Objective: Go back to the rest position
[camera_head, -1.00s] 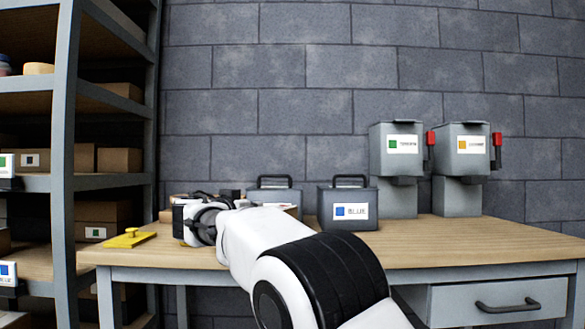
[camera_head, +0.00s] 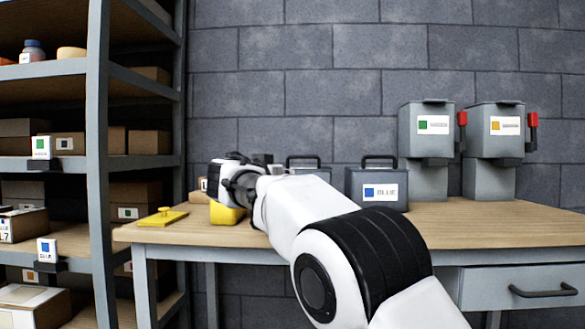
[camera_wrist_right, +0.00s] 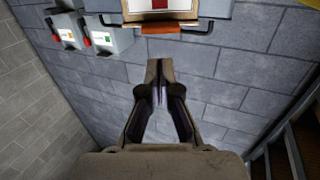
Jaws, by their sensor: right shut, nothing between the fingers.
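My right arm reaches in from the lower right of the head view, over the wooden workbench (camera_head: 480,225). Its white and black wrist is above the left part of the bench, and its fingertips are hidden there. The right wrist view shows the right gripper (camera_wrist_right: 158,72) with its two dark fingers together and nothing between them. My left gripper is not in view.
On the bench stand a grey case labelled BLUE (camera_head: 378,190), another case (camera_head: 308,168), and two dispensers with red levers (camera_head: 432,135) (camera_head: 497,135). A yellow lid-like piece (camera_head: 162,217) and yellow block (camera_head: 225,214) lie left. A loaded shelf rack (camera_head: 97,160) stands left.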

